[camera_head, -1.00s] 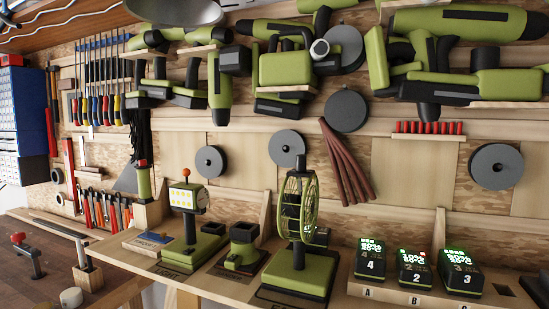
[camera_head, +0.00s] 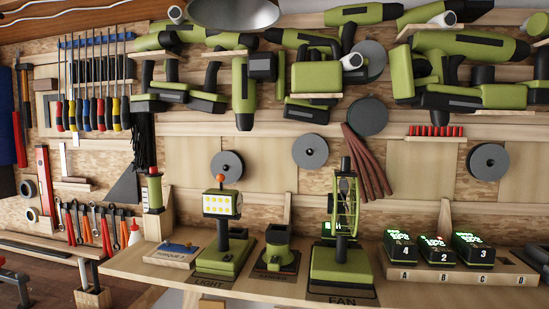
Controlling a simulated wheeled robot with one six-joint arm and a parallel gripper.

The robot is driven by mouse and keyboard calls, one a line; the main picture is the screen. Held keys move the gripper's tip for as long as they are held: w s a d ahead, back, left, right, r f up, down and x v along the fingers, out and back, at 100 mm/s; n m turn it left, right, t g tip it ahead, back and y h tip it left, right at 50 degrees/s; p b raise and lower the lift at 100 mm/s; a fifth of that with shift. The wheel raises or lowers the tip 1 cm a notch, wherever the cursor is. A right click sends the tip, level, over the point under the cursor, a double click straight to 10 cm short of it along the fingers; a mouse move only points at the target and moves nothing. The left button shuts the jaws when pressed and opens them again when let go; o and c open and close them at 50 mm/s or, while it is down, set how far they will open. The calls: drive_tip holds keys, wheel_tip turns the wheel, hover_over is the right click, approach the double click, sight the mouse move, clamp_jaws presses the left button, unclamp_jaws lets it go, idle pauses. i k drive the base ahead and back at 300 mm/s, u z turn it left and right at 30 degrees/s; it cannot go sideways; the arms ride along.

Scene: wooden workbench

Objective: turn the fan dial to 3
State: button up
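The green fan (camera_head: 343,232) stands upright on the wooden shelf, on a dark plate labelled FAN (camera_head: 342,299). Its round cage is seen nearly edge-on, with a black post and knob above it. The green base (camera_head: 340,266) faces me, but I cannot make out the dial or its setting. My gripper is not in view.
The shelf (camera_head: 300,292) also holds a green work light (camera_head: 222,230), a small green device (camera_head: 278,247) and several lit battery units (camera_head: 437,250) at the right. Tools hang on the wall behind. A darker bench is at lower left.

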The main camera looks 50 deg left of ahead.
sight(345, 166)
drive_tip(key=u, duration=1.45)
drive_tip(key=i, duration=1)
